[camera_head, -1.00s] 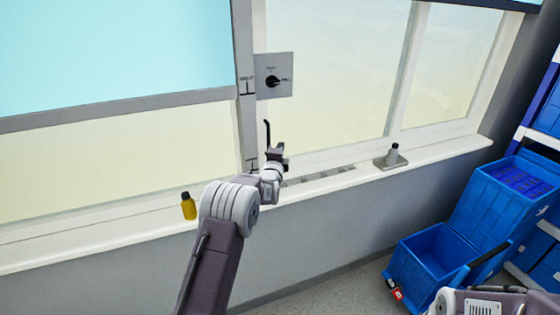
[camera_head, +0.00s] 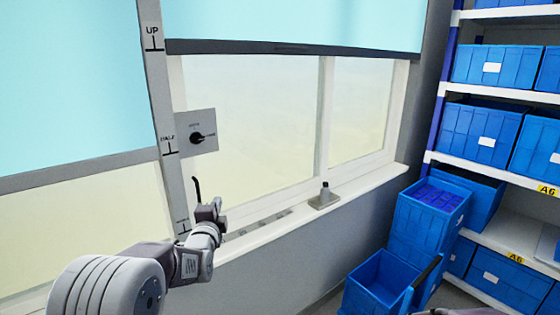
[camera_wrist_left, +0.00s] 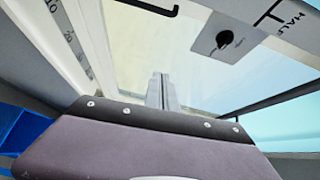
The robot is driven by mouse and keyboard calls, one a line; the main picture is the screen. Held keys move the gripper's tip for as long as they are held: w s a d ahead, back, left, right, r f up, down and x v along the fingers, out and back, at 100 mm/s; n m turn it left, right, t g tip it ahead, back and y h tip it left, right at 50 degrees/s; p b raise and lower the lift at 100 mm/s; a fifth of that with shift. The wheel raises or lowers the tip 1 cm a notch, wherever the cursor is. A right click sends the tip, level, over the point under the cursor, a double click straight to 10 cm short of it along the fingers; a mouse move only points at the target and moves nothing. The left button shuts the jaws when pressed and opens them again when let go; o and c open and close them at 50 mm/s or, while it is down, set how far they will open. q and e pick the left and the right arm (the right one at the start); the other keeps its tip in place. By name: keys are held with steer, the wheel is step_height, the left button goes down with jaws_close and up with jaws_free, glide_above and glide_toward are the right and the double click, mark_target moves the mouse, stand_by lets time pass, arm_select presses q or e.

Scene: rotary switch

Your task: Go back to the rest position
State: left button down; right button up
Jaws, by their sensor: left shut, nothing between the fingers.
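The rotary switch is a grey panel (camera_head: 213,128) with a black knob (camera_head: 197,138), on the window frame beside a post marked UP and HALF. The knob also shows in the wrist view (camera_wrist_left: 224,39), at upper right. My left gripper (camera_head: 207,208) is below the switch, near the window sill, apart from the knob. Its fingers (camera_wrist_left: 161,92) are together and empty in the wrist view. My right gripper is not in view; only a sliver of my right arm shows at the bottom edge of the head view.
The white sill (camera_head: 370,193) runs along the window and bears a small grey object on a base (camera_head: 324,196). Blue bins (camera_head: 378,280) stand on the floor at right. A shelf (camera_head: 515,12) with more blue bins fills the right side.

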arm_select(q)
steer(key=s+d+f+n+g, duration=0.1)
steer(key=s+f+n+g, duration=0.4)
steer(key=s, duration=0.7)
steer(key=s+d+f+n+g+h, duration=0.1)
steer(key=s+f+n+g, duration=0.5)
steer(key=s+f, duration=0.4)
steer(key=s+d+f+n+g, duration=0.1)
steer(key=s+f+n+g, duration=0.4)
steer(key=s, duration=0.8)
step_height(320, 180, down, 3)
steer(key=shift+s+d+f+n+g+h+p, duration=0.1)
steer(key=shift+s+d+n+g+h+p, duration=0.2)
steer(key=shift+s+d+n+h, duration=0.1)
